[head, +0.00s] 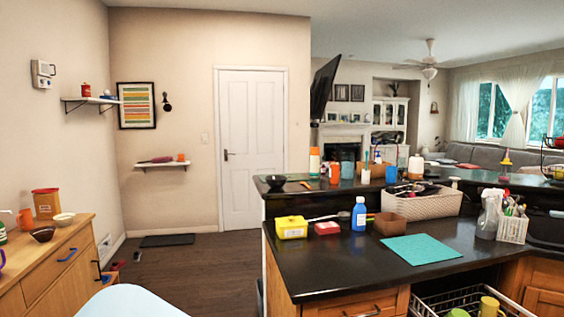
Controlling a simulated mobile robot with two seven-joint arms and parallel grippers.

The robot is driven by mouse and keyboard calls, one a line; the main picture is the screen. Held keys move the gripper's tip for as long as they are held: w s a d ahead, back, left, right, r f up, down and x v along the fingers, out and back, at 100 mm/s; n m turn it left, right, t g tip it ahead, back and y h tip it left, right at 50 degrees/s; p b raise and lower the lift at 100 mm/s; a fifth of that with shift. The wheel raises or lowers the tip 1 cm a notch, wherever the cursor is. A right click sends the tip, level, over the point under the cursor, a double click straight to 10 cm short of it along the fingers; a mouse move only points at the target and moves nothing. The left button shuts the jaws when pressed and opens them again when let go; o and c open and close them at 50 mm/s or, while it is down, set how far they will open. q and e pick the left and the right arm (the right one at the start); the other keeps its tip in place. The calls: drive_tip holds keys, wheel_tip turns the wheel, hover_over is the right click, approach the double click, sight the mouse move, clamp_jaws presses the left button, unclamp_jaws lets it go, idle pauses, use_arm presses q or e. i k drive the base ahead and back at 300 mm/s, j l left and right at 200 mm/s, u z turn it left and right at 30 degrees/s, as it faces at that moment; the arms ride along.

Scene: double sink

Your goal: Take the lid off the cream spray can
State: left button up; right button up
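No can is plainly recognisable as the cream spray can at this size. A cream-white cylinder (415,166) stands upright on the raised back counter, right of centre; I cannot tell whether it is the can or has a lid. An orange-topped cylinder (314,161) stands at that counter's left part. Neither of my grippers is in view.
The dark lower counter (350,262) holds a yellow container (291,228), a blue bottle (359,214), a teal mat (421,249) and a white basket (424,206). A wooden cabinet (60,262) stands at the left. Open wooden floor (190,262) lies between.

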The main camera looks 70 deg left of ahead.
sight(314, 150)
drive_tip(key=u, duration=1.95)
drive_tip(key=i+j+u, duration=0.6)
drive_tip(key=i, duration=0.15)
drive_tip(key=i+j+u, duration=0.3)
drive_tip(key=i+u, duration=0.35)
drive_tip(key=i, duration=0.15)
drive_tip(key=i+j+z, duration=0.15)
drive_tip(key=i+z, duration=0.3)
drive_tip(key=i, duration=0.9)
drive_tip(key=i+z, duration=0.1)
drive_tip(key=i, duration=2.75)
